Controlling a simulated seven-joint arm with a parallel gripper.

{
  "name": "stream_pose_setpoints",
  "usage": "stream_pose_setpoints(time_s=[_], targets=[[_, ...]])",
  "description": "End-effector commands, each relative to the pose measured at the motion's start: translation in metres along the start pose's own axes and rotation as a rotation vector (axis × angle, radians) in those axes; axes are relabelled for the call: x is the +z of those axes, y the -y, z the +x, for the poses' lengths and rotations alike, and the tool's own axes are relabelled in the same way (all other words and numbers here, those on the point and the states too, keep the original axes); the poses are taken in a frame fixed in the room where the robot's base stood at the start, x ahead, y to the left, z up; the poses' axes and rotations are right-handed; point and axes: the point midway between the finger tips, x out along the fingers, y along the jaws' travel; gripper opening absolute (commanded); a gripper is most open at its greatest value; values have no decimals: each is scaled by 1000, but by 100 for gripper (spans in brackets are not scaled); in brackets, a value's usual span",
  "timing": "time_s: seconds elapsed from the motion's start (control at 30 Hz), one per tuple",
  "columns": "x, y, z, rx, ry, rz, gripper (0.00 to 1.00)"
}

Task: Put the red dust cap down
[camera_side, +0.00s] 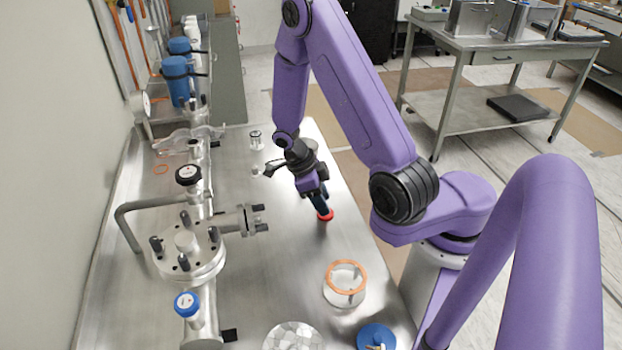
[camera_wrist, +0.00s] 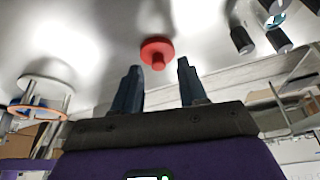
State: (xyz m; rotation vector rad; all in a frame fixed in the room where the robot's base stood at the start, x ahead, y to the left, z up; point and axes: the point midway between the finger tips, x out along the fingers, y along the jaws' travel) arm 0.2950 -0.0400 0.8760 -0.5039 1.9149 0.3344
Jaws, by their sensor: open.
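The red dust cap (camera_side: 325,216) lies on the bare steel table (camera_side: 282,240) near its right edge in the side view. In the wrist view the red dust cap (camera_wrist: 157,52) shows as a round disc with a small knob, on the bright table surface. My gripper (camera_side: 322,206) points down just above the cap in the side view. In the wrist view my gripper (camera_wrist: 160,78) has its two dark fingers spread apart, with the cap just beyond and between their tips. Nothing is held between the fingers.
A steel flanged chamber (camera_side: 188,255) with a side port stands left of the cap. A white stand with an orange ring (camera_side: 346,278) stands nearer the camera, beside a blue disc (camera_side: 376,337). A small clear jar (camera_side: 256,140) stands farther back. The table around the cap is clear.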

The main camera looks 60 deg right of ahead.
Motion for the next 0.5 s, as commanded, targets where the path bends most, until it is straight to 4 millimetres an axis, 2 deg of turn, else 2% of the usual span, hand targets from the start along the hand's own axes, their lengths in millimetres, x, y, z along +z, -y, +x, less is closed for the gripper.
stream_pose_setpoints(time_s=[0.5], targets=[[0,0,-91,-2,4,0,42]])
